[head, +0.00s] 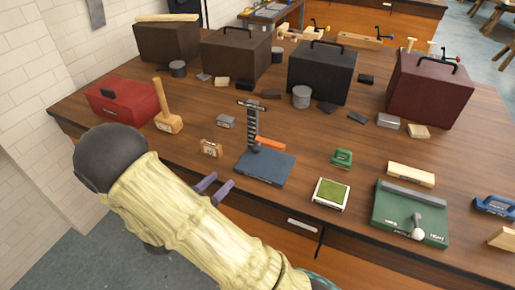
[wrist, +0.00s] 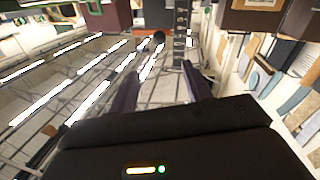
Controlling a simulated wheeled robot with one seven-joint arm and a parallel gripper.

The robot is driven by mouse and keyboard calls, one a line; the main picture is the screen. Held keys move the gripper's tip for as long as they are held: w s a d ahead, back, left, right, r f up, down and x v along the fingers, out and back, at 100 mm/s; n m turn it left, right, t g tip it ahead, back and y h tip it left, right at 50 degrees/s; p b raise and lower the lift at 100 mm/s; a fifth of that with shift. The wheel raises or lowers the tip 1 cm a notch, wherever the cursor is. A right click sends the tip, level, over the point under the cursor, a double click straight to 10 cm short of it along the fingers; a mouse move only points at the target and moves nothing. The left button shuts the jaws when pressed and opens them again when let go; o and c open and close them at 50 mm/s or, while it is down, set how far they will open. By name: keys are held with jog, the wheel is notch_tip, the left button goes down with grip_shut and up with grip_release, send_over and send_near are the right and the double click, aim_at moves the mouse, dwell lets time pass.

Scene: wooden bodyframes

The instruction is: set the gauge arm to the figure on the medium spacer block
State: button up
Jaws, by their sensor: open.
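The gauge stands near the table's front, with a dark upright scale (head: 253,123) on a blue-grey base (head: 264,167). Its orange arm (head: 271,143) sits low on the scale, pointing right. A dark column with pale marks (wrist: 182,35), apparently the scale, shows in the wrist view with a dark round knob (wrist: 158,38) beside it. A small tan block (head: 211,148) and a small grey block (head: 226,121) lie left of the gauge. I cannot tell which is the medium spacer, and no figure is legible. My gripper (head: 214,187) is open and empty, left of the base at the front edge.
A wooden mallet (head: 168,121) and red box (head: 122,99) stand at left. A green clamp-like piece (head: 342,158), a green-topped pad (head: 331,194) and a green board (head: 385,213) lie at right. Large cases (head: 322,72) line the back.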

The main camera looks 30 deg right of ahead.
aim_at(252, 151)
jog(key=p+x, duration=0.3)
jog(key=x, duration=1.4)
jog(key=shift+d, duration=0.25)
grip_shut()
